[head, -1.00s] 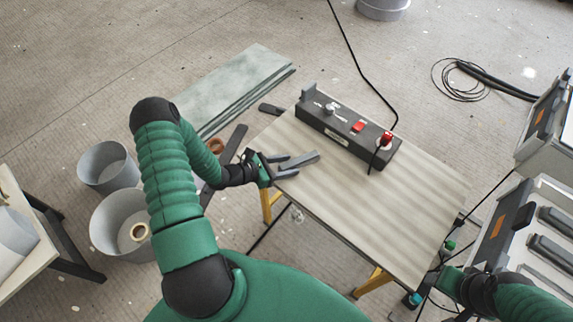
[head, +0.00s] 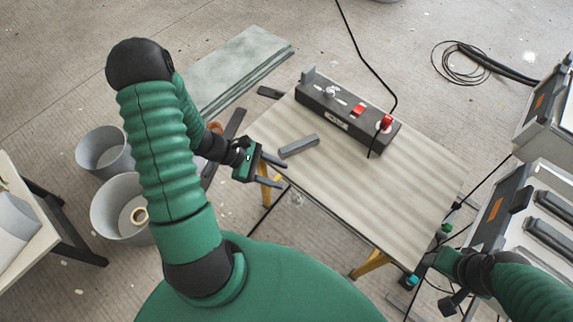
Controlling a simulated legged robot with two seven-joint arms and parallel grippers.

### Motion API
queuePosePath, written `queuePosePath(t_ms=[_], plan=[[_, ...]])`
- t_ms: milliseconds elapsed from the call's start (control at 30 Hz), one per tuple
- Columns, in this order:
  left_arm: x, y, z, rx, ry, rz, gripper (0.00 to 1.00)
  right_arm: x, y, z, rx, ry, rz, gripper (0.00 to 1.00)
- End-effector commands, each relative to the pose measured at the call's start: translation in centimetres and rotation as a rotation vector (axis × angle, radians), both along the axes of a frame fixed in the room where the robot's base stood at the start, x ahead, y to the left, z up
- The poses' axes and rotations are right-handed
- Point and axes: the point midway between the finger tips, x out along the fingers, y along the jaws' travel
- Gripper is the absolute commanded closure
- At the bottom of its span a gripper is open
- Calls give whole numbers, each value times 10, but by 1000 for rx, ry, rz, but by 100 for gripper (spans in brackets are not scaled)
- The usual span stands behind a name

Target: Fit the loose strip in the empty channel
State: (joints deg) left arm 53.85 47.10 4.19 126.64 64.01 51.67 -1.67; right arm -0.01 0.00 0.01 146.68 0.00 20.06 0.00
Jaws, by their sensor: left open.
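A short grey strip (head: 299,146) lies loose on the striped wooden table (head: 385,182), near its left edge. My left gripper (head: 284,173) is open and empty at that edge, just in front of the strip and apart from it. My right gripper (head: 440,262) is low at the right, by the table's front right corner; its jaws are not clear. At the right edge stands a pale mould-like unit (head: 513,228) with dark bars (head: 550,214) set in its top. I cannot make out which channel is empty.
A dark control box (head: 345,115) with red switches and a black cable stands along the table's back edge. Grey buckets (head: 120,210) and a side table (head: 25,245) are at the left. Greenish sheets (head: 238,72) lie on the floor. The table's middle is clear.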

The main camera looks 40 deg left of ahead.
Motion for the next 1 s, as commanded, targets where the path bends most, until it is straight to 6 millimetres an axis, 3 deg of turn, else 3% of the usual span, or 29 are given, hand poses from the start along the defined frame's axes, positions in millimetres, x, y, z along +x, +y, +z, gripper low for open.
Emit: queuePosePath(t_ms=[33,100,167,233,333,500,1000], plan=[[-13,-28,13,146,-9,-259,51,0,0,0,0,0,0,47],[-36,-48,25,373,-48,-622,51,0,0,0,0,0,0,47],[-45,-54,38,575,-124,-916,51,0,0,0,0,0,0,47],[-43,-58,57,793,-251,-1210,51,0,0,0,0,0,0,47],[-28,-67,83,1025,-441,-1492,51,0,0,0,0,0,-1,47],[-14,-79,102,1170,-596,-1660,51,0,0,0,0,0,0,47],[-14,-80,103,1170,-594,-1662,51,0,0,0,0,0,0,47]])
